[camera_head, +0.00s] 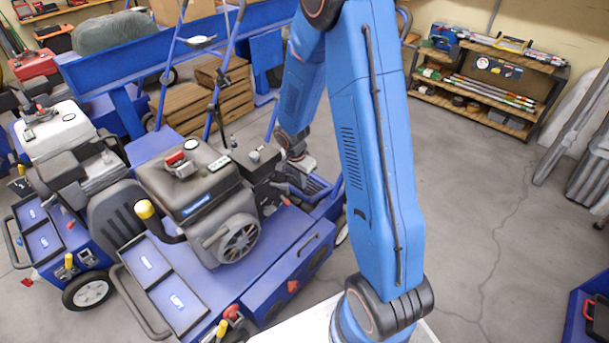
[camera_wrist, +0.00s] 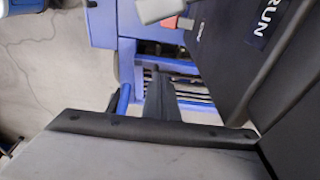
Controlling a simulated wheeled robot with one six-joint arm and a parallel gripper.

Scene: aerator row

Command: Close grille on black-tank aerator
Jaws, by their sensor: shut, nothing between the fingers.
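The black-tank aerator (camera_head: 205,185) stands left of centre in the head view, its dark tank above a blue deck. A blue slatted part (camera_head: 318,188), which looks like the grille, is at its right end, partly behind my arm. Blue slats (camera_wrist: 192,92) also show in the wrist view, beyond the fingers. How far the grille stands open I cannot tell. My gripper (camera_wrist: 160,95) is shut and empty, in front of the slats; contact cannot be made out. In the head view my wrist comes down beside the tank's far right side, with the fingers mostly hidden.
A white-tank aerator (camera_head: 62,135) stands close on the left. Wooden crates (camera_head: 222,98) and a blue frame are behind. A tool shelf (camera_head: 490,75) stands at the back wall. A blue object (camera_head: 590,305) is at the lower right edge.

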